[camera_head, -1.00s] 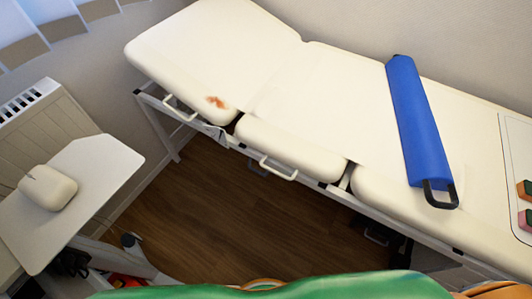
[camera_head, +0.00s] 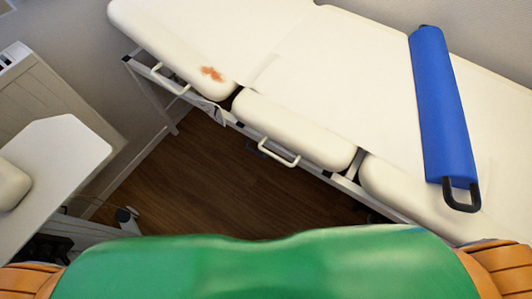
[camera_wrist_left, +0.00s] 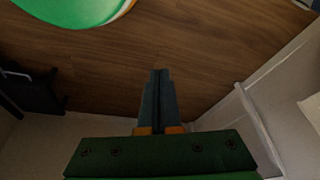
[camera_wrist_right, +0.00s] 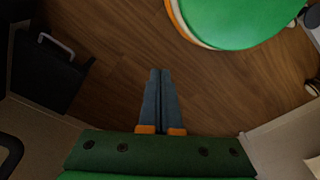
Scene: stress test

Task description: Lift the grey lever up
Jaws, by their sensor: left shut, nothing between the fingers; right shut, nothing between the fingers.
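No lever shows clearly. A small grey piece (camera_head: 212,113) hangs at the near edge of the treatment couch (camera_head: 310,85), below the backrest joint; I cannot tell whether it is the grey lever. My left gripper (camera_wrist_left: 160,72) is shut and empty over the wood floor in the left wrist view. My right gripper (camera_wrist_right: 160,72) is shut and empty, also over the floor, in the right wrist view. Neither gripper is in the head view or near the couch edge seen there.
White handles (camera_head: 268,152) stick out along the couch side. A blue bolster (camera_head: 443,105) with a black loop lies on the couch. A white table (camera_head: 70,150) stands at left. Wood floor (camera_head: 200,190) is open between them. A black case (camera_wrist_right: 50,70) shows in the right wrist view.

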